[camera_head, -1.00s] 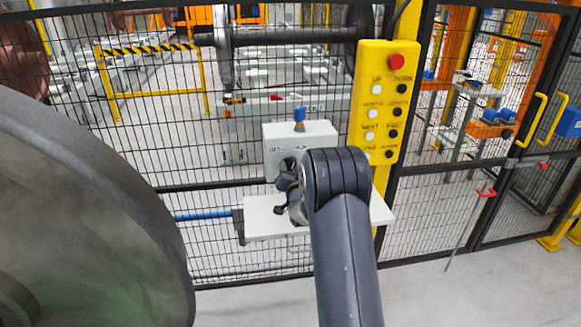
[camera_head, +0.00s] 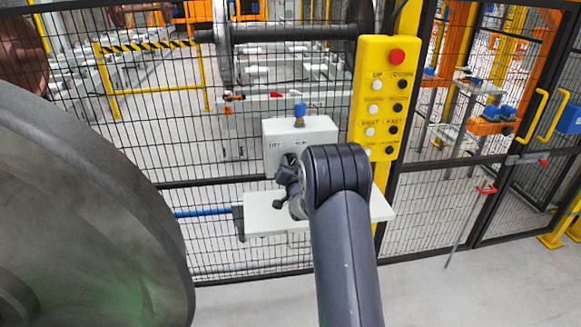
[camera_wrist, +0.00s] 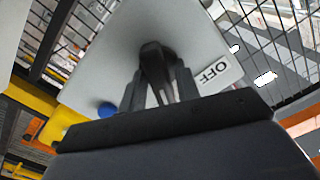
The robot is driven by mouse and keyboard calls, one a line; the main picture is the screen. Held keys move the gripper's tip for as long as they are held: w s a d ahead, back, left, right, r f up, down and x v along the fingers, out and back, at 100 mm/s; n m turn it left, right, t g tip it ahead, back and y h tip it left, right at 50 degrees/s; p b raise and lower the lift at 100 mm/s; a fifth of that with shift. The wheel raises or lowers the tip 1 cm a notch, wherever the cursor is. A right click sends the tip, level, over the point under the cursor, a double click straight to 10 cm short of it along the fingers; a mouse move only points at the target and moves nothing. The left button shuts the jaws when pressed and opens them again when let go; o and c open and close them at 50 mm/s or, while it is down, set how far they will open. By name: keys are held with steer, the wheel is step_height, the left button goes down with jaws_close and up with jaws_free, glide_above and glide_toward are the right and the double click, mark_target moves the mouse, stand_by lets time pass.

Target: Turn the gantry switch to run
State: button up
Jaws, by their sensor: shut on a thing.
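The gantry switch box (camera_head: 317,131) is a light grey box on the mesh fence, with a blue lamp (camera_head: 300,110) on top. My gripper (camera_head: 287,180) is at the front of the box, partly hidden behind my wrist. In the wrist view my gripper (camera_wrist: 160,92) is shut on the dark switch handle (camera_wrist: 153,58), which stands out from the box face (camera_wrist: 110,62). An OFF label (camera_wrist: 214,74) is right of the handle there. The blue lamp also shows at the lower left in the wrist view (camera_wrist: 106,110). The handle is hidden in the head view.
A white shelf (camera_head: 265,222) sits under the box. A yellow button panel (camera_head: 382,98) with a red button hangs to the right. Black mesh fence (camera_head: 230,265) stands behind. A large grey wheel (camera_head: 90,220) fills the left foreground. Floor is bare at the lower right.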

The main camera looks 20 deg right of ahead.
steer(key=shift+f+m+b, duration=0.25)
steer(key=shift+m+b, duration=1.05)
steer(key=shift+b, duration=1.35)
steer(key=shift+r+m+b, duration=0.15)
steer(key=shift+m+b, duration=0.35)
steer(key=shift+b, duration=0.1)
steer(key=shift+r, duration=0.1)
steer(key=o, duration=0.7)
steer(key=shift+s, duration=0.1)
steer(key=s+a+b, duration=0.2)
steer(key=s, duration=0.8)
steer(key=shift+s, duration=0.2)
